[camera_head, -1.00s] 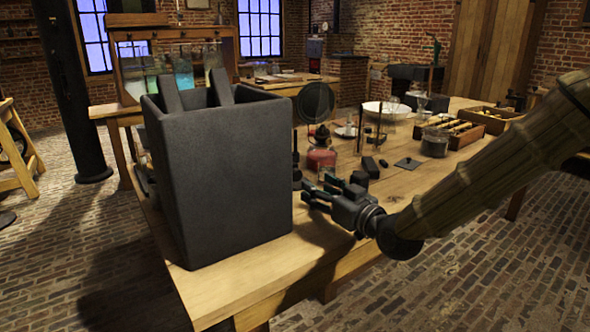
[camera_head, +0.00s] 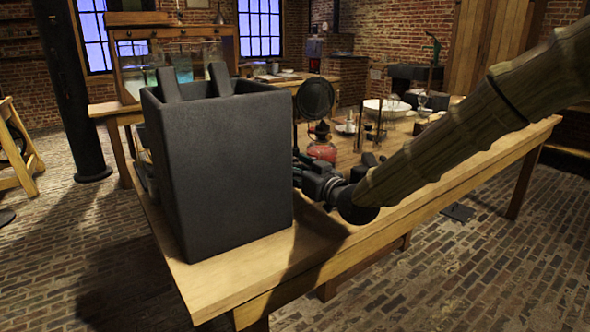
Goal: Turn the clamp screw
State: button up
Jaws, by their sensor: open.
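A large black square jar (camera_head: 215,175) stands on the near left end of the wooden table (camera_head: 330,245). Two dark slabs (camera_head: 220,80) stick up out of its open top. I cannot make out a clamp screw; the near wall of the jar hides what lies inside and behind it. My gripper (camera_head: 303,175) is open, close to the right side of the jar and low over the table. Its fingertips point left and partly merge with the jar's dark edge, so I cannot tell whether they touch it.
Beyond my gripper stand a red lamp (camera_head: 321,145), a round dark disc (camera_head: 315,97) and a white bowl (camera_head: 385,108). My arm covers the table's right part. A dark flat plate (camera_head: 458,212) lies on the brick floor. The front table strip is clear.

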jog(key=shift+c, duration=0.2)
jog(key=c, duration=1)
jog(key=shift+n, duration=0.3)
jog(key=shift+n, duration=2.7)
jog(key=o, duration=1)
jog(key=shift+o, duration=0.2)
